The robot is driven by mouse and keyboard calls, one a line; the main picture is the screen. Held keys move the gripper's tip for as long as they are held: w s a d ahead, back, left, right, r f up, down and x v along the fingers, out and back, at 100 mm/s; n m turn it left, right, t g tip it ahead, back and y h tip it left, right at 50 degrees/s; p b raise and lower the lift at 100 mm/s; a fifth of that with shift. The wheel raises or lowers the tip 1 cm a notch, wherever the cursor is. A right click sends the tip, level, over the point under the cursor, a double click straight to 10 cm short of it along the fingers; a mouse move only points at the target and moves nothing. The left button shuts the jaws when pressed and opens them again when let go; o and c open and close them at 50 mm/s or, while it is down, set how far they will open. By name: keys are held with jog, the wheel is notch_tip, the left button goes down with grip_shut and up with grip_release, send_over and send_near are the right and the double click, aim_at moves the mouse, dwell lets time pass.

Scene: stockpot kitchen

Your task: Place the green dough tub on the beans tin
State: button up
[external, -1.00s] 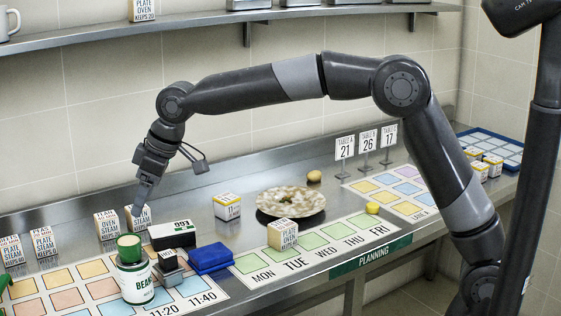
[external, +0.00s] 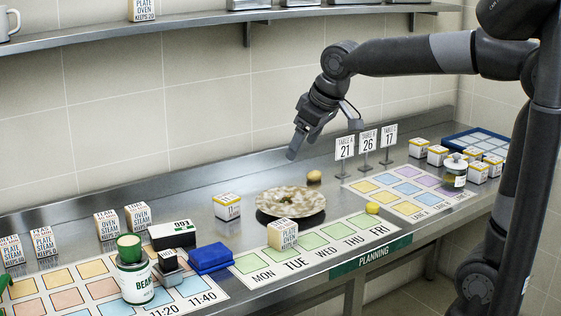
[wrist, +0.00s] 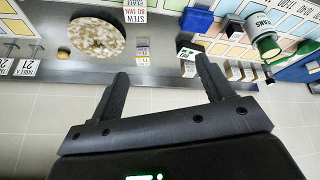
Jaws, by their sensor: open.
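The green dough tub (external: 129,246) sits upright on top of the white beans tin (external: 135,284), at the front left of the counter in the external view. In the wrist view the green tub (wrist: 268,45) shows at the end of the beans tin (wrist: 257,22), near the upper right. My gripper (external: 299,146) is open and empty. It hangs in the air over the back of the counter, well right of the tub and tin and touching neither. Its two spread fingers (wrist: 161,70) show in the wrist view with nothing between them.
A round speckled board (external: 290,203) lies mid-counter, with a small box (external: 227,206) to its left. A blue block (external: 210,257) and a black-and-white box (external: 172,235) stand near the tin. Table signs (external: 345,148) stand right of my gripper. A shelf (external: 210,32) runs along the wall.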

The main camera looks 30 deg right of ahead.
jog(key=s+d+f+m, duration=0.2)
jog(key=s+d+f, duration=0.1)
jog(key=s+d, duration=0.5)
jog(key=s+d+f+m+h, duration=0.1)
jog(key=s+d+f+m, duration=0.2)
jog(key=s+d, duration=0.5)
jog(key=shift+s+f+t, duration=0.3)
jog(key=shift+s+f, duration=0.15)
jog(key=shift+f, duration=0.2)
jog(key=shift+o, duration=0.3)
jog(key=shift+d, duration=0.1)
